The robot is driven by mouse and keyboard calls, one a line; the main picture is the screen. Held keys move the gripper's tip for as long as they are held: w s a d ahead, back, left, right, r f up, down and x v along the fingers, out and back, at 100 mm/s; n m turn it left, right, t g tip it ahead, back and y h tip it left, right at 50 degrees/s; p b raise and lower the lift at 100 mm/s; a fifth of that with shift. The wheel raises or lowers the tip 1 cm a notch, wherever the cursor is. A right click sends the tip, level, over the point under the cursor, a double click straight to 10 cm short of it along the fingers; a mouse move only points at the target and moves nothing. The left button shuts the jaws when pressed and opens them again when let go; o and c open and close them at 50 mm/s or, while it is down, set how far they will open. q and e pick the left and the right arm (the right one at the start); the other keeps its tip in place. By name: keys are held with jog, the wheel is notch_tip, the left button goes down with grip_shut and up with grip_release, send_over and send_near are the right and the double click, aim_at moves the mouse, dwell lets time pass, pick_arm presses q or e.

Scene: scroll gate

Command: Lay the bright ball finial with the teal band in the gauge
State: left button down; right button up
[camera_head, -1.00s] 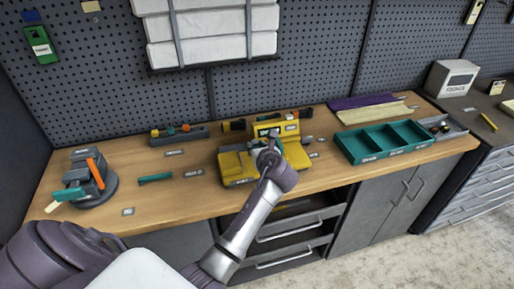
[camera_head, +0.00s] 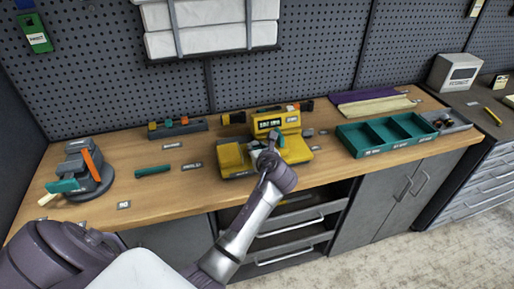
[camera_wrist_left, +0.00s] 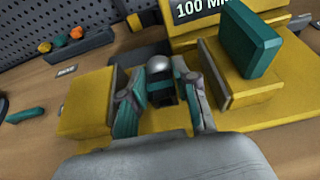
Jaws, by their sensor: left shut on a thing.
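The yellow gauge (camera_head: 232,160) stands on the bench, with a display reading 100 MM, and shows close up in the left wrist view (camera_wrist_left: 88,105). My left gripper (camera_head: 268,146) is over the middle of the gauge. In the left wrist view its fingers (camera_wrist_left: 161,95) are shut on the finial (camera_wrist_left: 159,64). The finial has a bright silver ball, with a dark and teal part below it. It is between the gauge's left and right yellow blocks. Whether it touches the gauge's bed is unclear. The gripper hides it in the head view. My right gripper is out of view.
A teal block (camera_wrist_left: 251,45) stands on the gauge's right side. A teal divided tray (camera_head: 388,135) is to the right. A rack with coloured pieces (camera_head: 177,127) is behind left. A grey round stand (camera_head: 91,178) is at far left.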

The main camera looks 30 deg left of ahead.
pick_arm(q)
jog(key=shift+f, duration=0.45)
jog(key=c, duration=0.8)
grip_release()
jog(key=shift+f, duration=0.1)
jog(key=v, duration=1.2)
jog(key=shift+d, duration=0.1)
